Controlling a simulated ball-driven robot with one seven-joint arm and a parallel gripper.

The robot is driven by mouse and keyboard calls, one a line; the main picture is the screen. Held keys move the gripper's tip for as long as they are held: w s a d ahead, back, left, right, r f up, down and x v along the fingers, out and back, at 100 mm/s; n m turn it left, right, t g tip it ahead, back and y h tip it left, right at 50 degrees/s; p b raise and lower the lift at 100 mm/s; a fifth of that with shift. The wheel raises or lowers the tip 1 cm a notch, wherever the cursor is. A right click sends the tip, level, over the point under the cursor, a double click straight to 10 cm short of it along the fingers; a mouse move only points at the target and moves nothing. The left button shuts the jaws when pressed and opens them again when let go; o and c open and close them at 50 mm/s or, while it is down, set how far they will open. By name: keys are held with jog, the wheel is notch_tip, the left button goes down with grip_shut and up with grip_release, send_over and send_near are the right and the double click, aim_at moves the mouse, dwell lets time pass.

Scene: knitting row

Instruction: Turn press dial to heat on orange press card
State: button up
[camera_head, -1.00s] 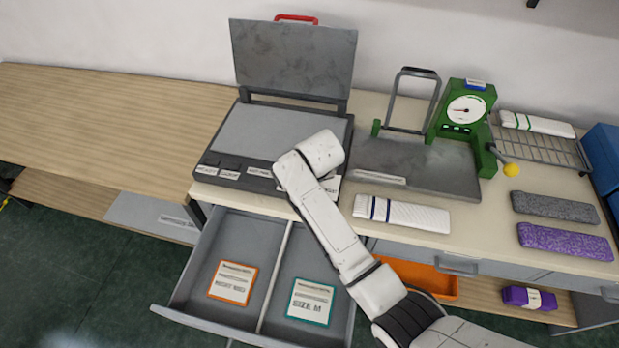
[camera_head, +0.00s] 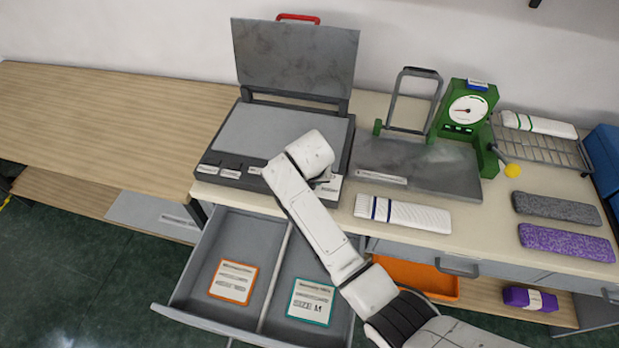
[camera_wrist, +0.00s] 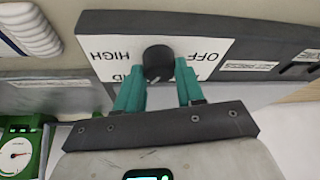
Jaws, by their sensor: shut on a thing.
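The press (camera_head: 281,131) stands on the table with its grey lid open, and its front strip carries the labels. In the wrist view the round black press dial (camera_wrist: 158,58) sits on a white plate reading HIGH and OFF, with a third word partly hidden. My gripper (camera_wrist: 160,74) has its teal fingers closed on the dial's two sides. The dial's pointer setting is hard to make out. The orange-framed press card (camera_head: 232,282) lies in the left part of the open drawer; its heat line is too blurred to read surely. In the head view my wrist hides the dial.
A green gauge stand (camera_head: 466,118) and a white knitted piece (camera_head: 402,214) are to the right. The wooden table at left (camera_head: 100,120) is clear.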

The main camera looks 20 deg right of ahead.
jog(key=o, duration=1)
jog(key=b+v, duration=0.1)
jog(key=v, duration=0.9)
jog(key=shift+s+r, duration=0.15)
jog(key=shift+r, duration=0.25)
jog(key=shift+f, duration=0.1)
